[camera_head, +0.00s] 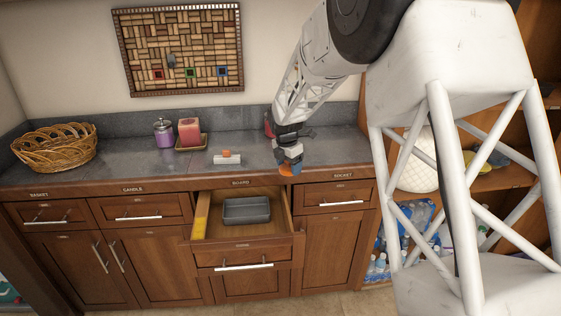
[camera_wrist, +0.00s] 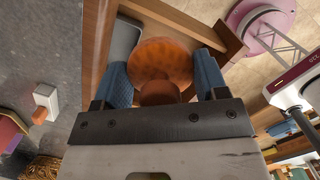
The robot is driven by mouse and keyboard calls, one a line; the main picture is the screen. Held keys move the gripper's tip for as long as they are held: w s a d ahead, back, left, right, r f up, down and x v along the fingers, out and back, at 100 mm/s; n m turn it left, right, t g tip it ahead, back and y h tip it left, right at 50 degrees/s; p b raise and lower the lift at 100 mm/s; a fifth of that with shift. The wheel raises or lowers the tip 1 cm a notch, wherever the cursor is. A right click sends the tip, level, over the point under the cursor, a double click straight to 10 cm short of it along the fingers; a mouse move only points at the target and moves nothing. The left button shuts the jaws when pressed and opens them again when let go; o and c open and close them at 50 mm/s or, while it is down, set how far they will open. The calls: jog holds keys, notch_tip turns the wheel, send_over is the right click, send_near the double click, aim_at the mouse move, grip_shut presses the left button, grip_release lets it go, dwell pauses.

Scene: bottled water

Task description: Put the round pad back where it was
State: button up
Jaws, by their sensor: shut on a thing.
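The round pad (camera_wrist: 163,65) is an orange, rounded, textured piece with a smaller brownish knob (camera_wrist: 158,93) on the side near the palm. My gripper (camera_wrist: 164,80) is shut on it, with a blue finger on each side. In the head view my gripper (camera_head: 289,160) hangs above the counter's front edge, just right of and above the open drawer (camera_head: 280,215). Orange of the pad (camera_head: 290,170) shows at the fingertips. The drawer, under the BOARD label, holds a grey tray (camera_head: 247,211) and a yellow thing (camera_head: 200,215) along its left side.
On the counter (camera_head: 125,160) are a wicker basket (camera_head: 54,148), a purple jar (camera_head: 163,132), a pink candle (camera_head: 189,132) and a white block with an orange top (camera_head: 227,158). A red thing (camera_head: 268,125) stands behind my gripper. Shelves with bottles (camera_head: 420,215) are right.

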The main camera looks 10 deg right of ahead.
jog(key=shift+w, duration=0.1)
dwell(0.3)
jog(key=shift+w+a+f, duration=0.15)
jog(key=shift+w+f, duration=0.1)
jog(key=shift+w, duration=2.4)
jog(key=shift+w+a+f, duration=0.1)
jog(key=shift+w+f, duration=0.15)
jog(key=shift+w, duration=2.4)
jog(key=shift+w+a+f, duration=0.15)
jog(key=shift+w+f, duration=0.1)
jog(key=shift+w, duration=2.4)
jog(key=shift+f, duration=0.1)
jog(key=shift+f, duration=1.65)
jog(key=shift+f, duration=0.15)
jog(key=o, duration=0.9)
